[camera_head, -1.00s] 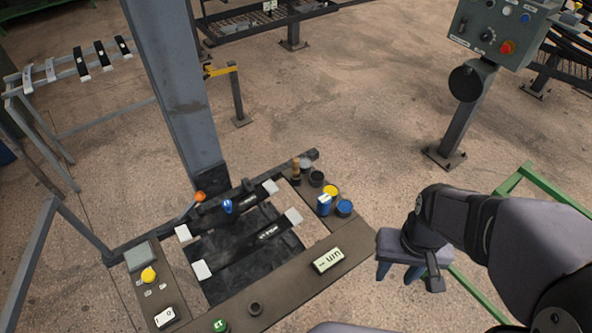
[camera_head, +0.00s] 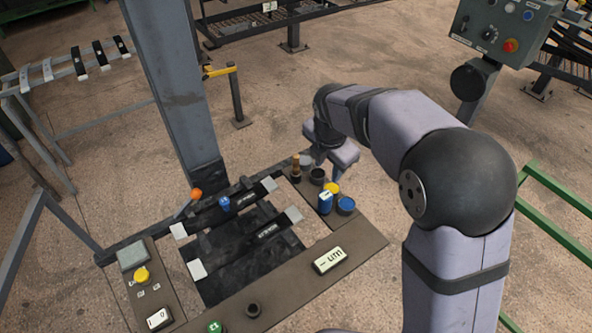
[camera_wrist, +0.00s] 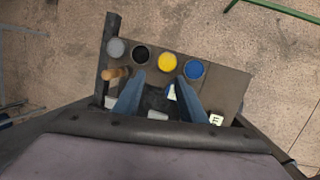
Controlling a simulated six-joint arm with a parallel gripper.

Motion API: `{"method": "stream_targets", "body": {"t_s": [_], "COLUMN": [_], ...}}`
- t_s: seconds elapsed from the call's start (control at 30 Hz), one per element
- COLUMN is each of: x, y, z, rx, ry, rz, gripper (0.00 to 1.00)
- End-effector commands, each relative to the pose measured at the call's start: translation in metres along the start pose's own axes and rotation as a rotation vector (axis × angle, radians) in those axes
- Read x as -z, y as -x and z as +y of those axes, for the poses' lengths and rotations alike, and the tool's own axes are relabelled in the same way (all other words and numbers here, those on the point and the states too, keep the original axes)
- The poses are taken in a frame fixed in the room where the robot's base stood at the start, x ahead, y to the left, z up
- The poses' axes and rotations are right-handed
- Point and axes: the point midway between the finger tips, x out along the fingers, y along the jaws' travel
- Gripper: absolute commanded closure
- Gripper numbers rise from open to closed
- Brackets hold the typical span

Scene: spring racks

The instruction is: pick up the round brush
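The round brush (camera_head: 296,163) has a tan wooden handle and a dark lower end. It stands at the far right corner of the workstation, beside the small pots. In the wrist view the brush (camera_wrist: 115,73) is left of my left finger, outside the gap and apart from it. My gripper (camera_wrist: 160,77) is open, its two blue fingers apart with nothing held between them. In the head view my gripper (camera_head: 330,160) is above and right of the brush, over the pots. Its fingertips are hard to make out there.
Grey, black, yellow (camera_wrist: 167,62) and blue (camera_wrist: 194,69) pots form a row near the brush. A blue can (camera_head: 325,203) stands by them. A grey post (camera_head: 180,90) rises behind; a control box (camera_head: 505,35) stands back right.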

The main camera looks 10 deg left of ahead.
Motion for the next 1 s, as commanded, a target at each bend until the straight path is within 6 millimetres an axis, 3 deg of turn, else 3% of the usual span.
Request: {"method": "stream_targets", "body": {"t_s": [0.1,0.33,0.67,1.0], "x": [0.011,0.025,0.029,0.028], "y": [-0.008,-0.012,-0.014,-0.034], "z": [0.039,0.084,0.095,0.097], "rx": [-0.033,-0.068,-0.075,-0.075], "ry": [0.302,0.68,0.792,0.788], "rz": [-0.023,-0.067,-0.081,-0.082], "gripper": [0.62,0.62,0.62,0.62]}}
